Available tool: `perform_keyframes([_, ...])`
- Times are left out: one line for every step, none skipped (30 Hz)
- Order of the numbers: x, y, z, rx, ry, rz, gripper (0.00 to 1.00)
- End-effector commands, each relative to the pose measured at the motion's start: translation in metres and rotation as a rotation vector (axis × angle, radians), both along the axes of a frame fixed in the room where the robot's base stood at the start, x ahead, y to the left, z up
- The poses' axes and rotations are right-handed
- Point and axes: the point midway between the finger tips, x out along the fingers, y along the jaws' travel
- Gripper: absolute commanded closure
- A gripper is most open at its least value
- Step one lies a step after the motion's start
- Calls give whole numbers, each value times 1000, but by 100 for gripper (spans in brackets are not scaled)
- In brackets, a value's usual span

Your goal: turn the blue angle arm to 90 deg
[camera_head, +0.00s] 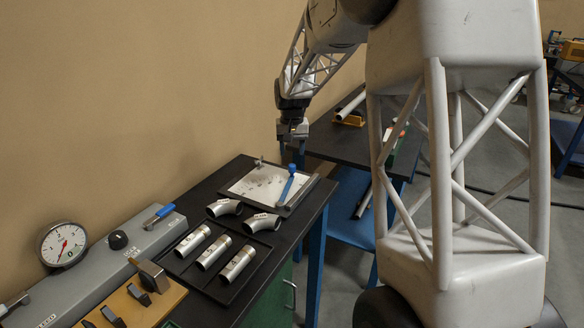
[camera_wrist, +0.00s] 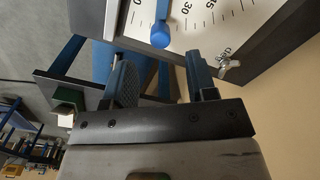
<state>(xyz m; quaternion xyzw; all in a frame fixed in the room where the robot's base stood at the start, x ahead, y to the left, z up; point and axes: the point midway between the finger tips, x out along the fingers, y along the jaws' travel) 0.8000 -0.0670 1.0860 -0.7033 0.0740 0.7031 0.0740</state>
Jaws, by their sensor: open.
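The blue angle arm (camera_head: 288,185) lies across a white scale plate (camera_head: 256,183) at the far end of the black bench. Its round blue knob (camera_wrist: 161,37) stands at the plate's edge in the wrist view, beside printed marks, one reading 30. The exact angle is not readable. My gripper (camera_head: 293,132) hangs above the plate's far edge, apart from the arm. In the wrist view my gripper (camera_wrist: 160,72) is open and empty, with the knob beyond the gap between its fingers. A wing nut (camera_wrist: 229,65) sits near the plate's corner.
Another dark table (camera_head: 345,142) stands behind. The wall is close on the left.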

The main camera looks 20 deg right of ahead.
Motion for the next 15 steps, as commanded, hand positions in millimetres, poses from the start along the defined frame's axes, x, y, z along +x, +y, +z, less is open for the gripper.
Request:
perform_keyframes([0, 0, -5, 0, 1, 0, 48])
perform_keyframes([0, 0, -8, 0, 2, 0, 48])
perform_keyframes([0, 0, -12, 0, 2, 0, 48])
perform_keyframes([0, 0, -15, 0, 2, 0, 48])
perform_keyframes([0, 0, -18, 0, 2, 0, 48])
perform_keyframes([0, 0, -23, 0, 1, 0, 48])
perform_keyframes([0, 0, -27, 0, 1, 0, 48])
perform_keyframes([0, 0, -31, 0, 2, 0, 48])
perform_keyframes([0, 0, -36, 1, 3, 0, 48])
perform_keyframes([0, 0, -40, 1, 3, 0, 48])
perform_keyframes([0, 0, -44, 1, 3, 0, 48])
perform_keyframes([0, 0, -48, 0, 2, 0, 48])
perform_keyframes([0, 0, -51, 0, 2, 0, 48])
perform_keyframes([0, 0, -53, 0, 2, 0, 48])
perform_keyframes([0, 0, -57, 0, 2, 0, 48])
